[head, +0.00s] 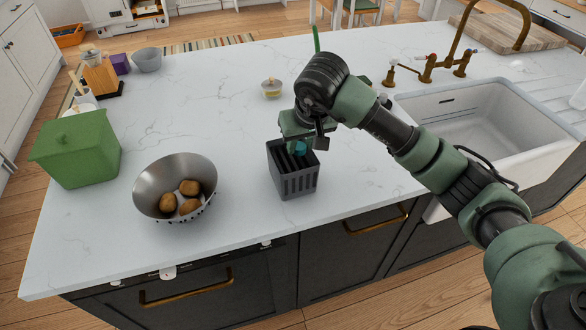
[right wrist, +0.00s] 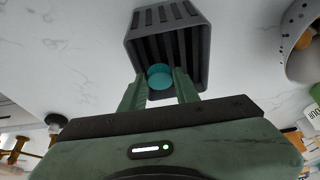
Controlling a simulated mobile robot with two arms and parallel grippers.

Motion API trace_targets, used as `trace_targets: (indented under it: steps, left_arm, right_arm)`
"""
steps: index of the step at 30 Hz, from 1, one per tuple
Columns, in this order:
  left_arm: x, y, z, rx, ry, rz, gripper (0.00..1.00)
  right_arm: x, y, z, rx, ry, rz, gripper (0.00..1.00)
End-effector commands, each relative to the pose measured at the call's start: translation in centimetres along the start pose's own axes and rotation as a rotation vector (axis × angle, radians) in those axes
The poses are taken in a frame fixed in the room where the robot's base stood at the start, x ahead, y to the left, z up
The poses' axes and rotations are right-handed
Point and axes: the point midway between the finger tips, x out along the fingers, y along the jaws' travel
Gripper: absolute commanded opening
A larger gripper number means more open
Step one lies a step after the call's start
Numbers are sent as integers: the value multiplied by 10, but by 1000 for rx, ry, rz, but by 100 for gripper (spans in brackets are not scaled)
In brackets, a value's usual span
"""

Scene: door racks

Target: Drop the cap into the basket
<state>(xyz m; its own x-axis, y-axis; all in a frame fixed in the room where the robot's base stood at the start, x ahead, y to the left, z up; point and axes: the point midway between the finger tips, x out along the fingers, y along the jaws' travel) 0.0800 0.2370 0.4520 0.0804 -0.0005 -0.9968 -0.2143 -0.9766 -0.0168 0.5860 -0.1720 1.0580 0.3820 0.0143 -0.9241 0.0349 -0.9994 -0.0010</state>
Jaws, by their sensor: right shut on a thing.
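The cap is a small round teal piece (head: 300,148), held at the mouth of the basket in the head view. It also shows between my fingertips in the right wrist view (right wrist: 160,77). The basket is a dark grey slotted box (head: 298,186) standing upright on the counter; its ribbed inside shows in the right wrist view (right wrist: 170,40). My right gripper (head: 297,139) points down over the basket, its two green fingers shut on the cap. I cannot tell exactly how deep the cap sits relative to the rim. My left gripper is not in view.
A metal colander (head: 158,176) with several brown round items stands left of the basket. A green lidded box (head: 77,150) is farther left. A small lidded jar (head: 271,88) stands behind the basket. The white sink (head: 480,125) is at right. The counter around the basket is clear.

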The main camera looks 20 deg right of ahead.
Motion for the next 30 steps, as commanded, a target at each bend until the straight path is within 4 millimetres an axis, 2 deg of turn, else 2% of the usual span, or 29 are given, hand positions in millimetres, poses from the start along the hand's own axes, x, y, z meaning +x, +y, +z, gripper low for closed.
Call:
trace_targets:
  steps: [1, 2, 4, 5, 14, 17, 27, 30]
  left_arm:
    - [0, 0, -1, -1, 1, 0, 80]
    - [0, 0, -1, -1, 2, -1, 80]
    - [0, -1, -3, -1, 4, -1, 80]
    - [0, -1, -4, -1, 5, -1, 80]
    - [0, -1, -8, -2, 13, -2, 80]
    - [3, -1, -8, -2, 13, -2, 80]
    - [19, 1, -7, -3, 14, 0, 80]
    - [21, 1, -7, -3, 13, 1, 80]
  right_arm:
    - [0, 0, 0, 0, 0, 0, 0]
    - [0, 0, 0, 0, 0, 0, 34]
    - [0, 0, 0, 0, 0, 0, 53]
    - [0, 0, 0, 0, 0, 0, 56]
    - [-1, 0, 0, 0, 0, 0, 56]
    - [-7, 0, -1, 0, 3, 1, 56]
    - [-61, 0, -1, -1, 5, 1, 56]
    - [-71, 0, 0, 1, 3, 1, 56]
